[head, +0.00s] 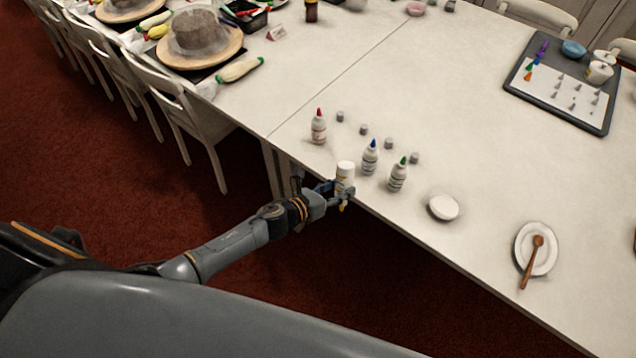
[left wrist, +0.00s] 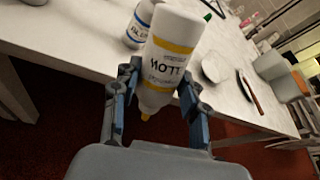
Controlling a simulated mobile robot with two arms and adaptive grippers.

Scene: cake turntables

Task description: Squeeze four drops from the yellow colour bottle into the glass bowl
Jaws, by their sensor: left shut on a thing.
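My left gripper (head: 343,192) is shut on the yellow colour bottle (head: 345,174), a white bottle with yellow bands. It is held upside down and a little tilted, its yellow tip pointing down at the table's front edge. The left wrist view shows the bottle (left wrist: 168,62) between the fingers (left wrist: 158,92), with inverted lettering and the tip over the red floor. A small pale round bowl (head: 443,207), seemingly the glass bowl, stands on the table to the right, apart from the bottle. Whether it holds anything is unclear. My right gripper is not in view.
Red (head: 318,127), blue (head: 370,157) and green (head: 398,174) colour bottles stand close by, with several small grey caps (head: 388,143) behind. A white dish (head: 527,240) with a wooden spoon (head: 534,256) is farther right. Bare tabletop (head: 485,175) lies behind the bowl.

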